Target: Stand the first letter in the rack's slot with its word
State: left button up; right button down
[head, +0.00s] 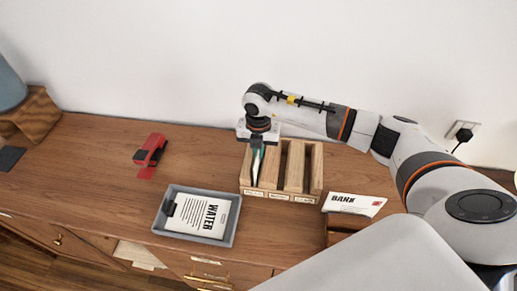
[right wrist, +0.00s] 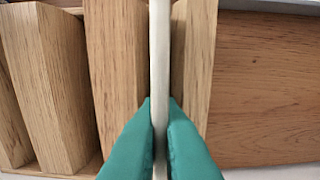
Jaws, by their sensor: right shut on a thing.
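The wooden rack (head: 317,170) stands on the cabinet top, with upright dividers and three small labels along its front, too small to read. My right gripper (head: 257,149) is over the rack's leftmost slot. In the right wrist view its teal fingers (right wrist: 161,128) are shut on a thin pale letter (right wrist: 160,50), seen edge-on. The letter stands upright between two wooden dividers (right wrist: 115,60) of the end slot. Its word is hidden, and I cannot tell whether its lower edge rests on the slot's floor. My left gripper is not in view.
A grey tray (head: 229,238) holds a white letter reading WATER (head: 203,215). A white card (head: 353,204), apparently reading BANK, is right of the rack. A red and black object (head: 150,153) lies on the left. The white wall is close behind; wood between the red object and rack is clear.

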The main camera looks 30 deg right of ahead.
jog(key=c, duration=1.5)
grip_release()
jog(key=shift+r+p, duration=3.15)
jog(key=shift+r, duration=1.4)
jog(key=shift+f, duration=0.15)
